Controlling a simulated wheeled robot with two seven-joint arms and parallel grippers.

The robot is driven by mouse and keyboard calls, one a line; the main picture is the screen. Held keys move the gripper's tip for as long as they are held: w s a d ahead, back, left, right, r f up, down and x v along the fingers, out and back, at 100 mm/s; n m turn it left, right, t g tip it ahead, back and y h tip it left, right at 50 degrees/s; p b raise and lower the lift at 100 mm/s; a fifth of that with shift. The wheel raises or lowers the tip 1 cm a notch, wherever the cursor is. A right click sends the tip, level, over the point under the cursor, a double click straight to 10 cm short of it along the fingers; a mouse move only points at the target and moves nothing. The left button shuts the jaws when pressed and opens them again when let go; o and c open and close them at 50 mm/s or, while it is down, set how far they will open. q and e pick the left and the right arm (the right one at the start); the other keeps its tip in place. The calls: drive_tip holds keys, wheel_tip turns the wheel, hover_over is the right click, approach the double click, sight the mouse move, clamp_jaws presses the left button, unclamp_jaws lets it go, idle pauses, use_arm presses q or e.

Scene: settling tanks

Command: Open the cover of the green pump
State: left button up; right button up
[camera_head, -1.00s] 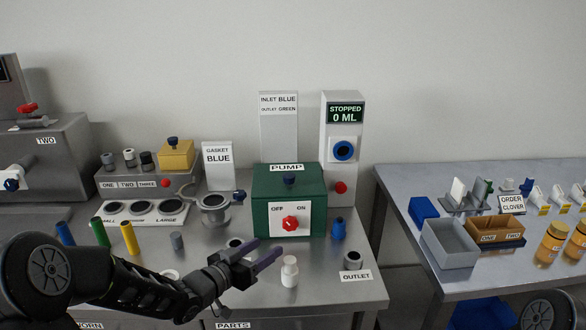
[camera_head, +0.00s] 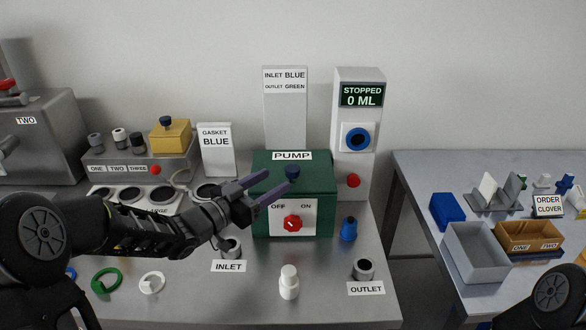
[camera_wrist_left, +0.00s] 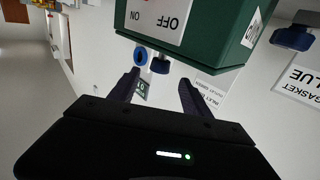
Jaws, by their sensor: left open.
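The green pump (camera_head: 320,195) is a box on the steel bench, with a PUMP label at its upper back edge and a white OFF/ON panel (camera_head: 310,218) with a red knob (camera_head: 292,223) on its front. Its cover appears closed. A dark blue knob (camera_head: 292,172) stands on top. My left gripper (camera_head: 279,180) is open and empty, its fingertips at the pump's upper left front, close to the top knob. My right gripper is out of view.
A grey tower (camera_head: 355,185) reading STOPPED 0 ML and a white inlet/outlet sign (camera_head: 285,105) stand behind the pump. A blue bottle (camera_head: 349,230), a white bottle (camera_head: 289,282) and the outlet ring (camera_head: 363,268) are in front and right. A second table (camera_head: 418,170) is at right.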

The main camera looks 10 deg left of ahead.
sight(287, 173)
use_arm(q)
drive_tip(key=p+x, duration=0.1)
drive_tip(key=x, duration=0.6)
drive_tip(key=shift+p, duration=0.35)
drive_tip(key=shift+w+d, duration=0.2)
drive_tip(key=shift+w, duration=0.15)
drive_tip(key=shift+c, duration=0.3)
clamp_jaws()
idle(0.5)
